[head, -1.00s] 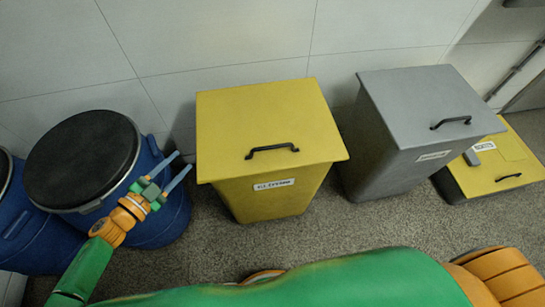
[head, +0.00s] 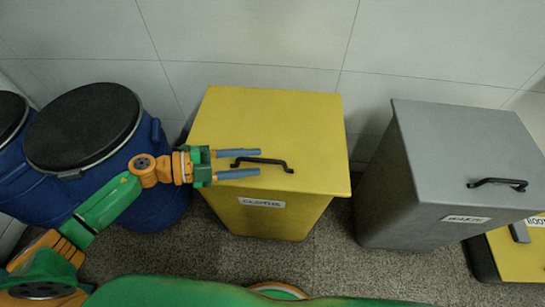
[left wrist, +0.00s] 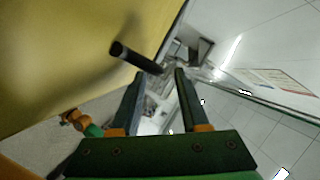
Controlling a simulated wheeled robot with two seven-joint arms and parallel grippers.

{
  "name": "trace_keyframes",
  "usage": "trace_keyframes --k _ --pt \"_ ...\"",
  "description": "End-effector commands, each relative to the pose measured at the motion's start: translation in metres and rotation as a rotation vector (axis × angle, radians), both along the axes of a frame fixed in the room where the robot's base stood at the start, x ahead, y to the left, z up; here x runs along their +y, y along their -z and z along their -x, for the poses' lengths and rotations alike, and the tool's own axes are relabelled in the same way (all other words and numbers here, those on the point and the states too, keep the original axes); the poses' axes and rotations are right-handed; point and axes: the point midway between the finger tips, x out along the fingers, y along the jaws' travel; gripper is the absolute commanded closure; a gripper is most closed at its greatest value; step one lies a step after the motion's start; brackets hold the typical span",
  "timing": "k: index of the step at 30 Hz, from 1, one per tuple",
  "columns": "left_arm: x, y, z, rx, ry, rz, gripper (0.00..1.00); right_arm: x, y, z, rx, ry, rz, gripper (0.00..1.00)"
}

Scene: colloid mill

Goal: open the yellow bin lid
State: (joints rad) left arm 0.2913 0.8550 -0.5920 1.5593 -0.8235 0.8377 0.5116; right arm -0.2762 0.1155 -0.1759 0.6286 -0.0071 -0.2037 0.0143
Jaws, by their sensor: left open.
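The yellow bin (head: 270,214) labelled CLOTHS stands against the wall with its flat lid (head: 270,115) closed. A black bar handle (head: 275,161) is fixed near the lid's front edge. The lid and the handle (left wrist: 135,57) also show in the left wrist view. My left gripper (head: 259,163) is open and empty, its two blue fingers pointing right over the lid's left front. In the head view the handle's left end appears in line with the gap between the fingertips; I cannot tell whether it lies between them. My right gripper is not in view.
A grey bin (head: 455,140) with a black handle stands to the right, with a gap between. Blue drums (head: 150,180) with black lids stand at the left. The tiled wall is close behind.

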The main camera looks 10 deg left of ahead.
Motion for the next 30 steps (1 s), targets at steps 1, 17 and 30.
trace_keyframes --k 1,17,30 --pt "-0.010 0.001 -0.003 -0.002 0.002 0.004 0.55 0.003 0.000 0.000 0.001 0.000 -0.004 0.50" --pt "-0.036 0.008 -0.013 0.001 -0.002 0.001 0.77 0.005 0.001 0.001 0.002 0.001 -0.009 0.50" --pt "-0.036 0.008 -0.013 0.001 -0.002 0.001 1.00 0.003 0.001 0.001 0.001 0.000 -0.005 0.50"
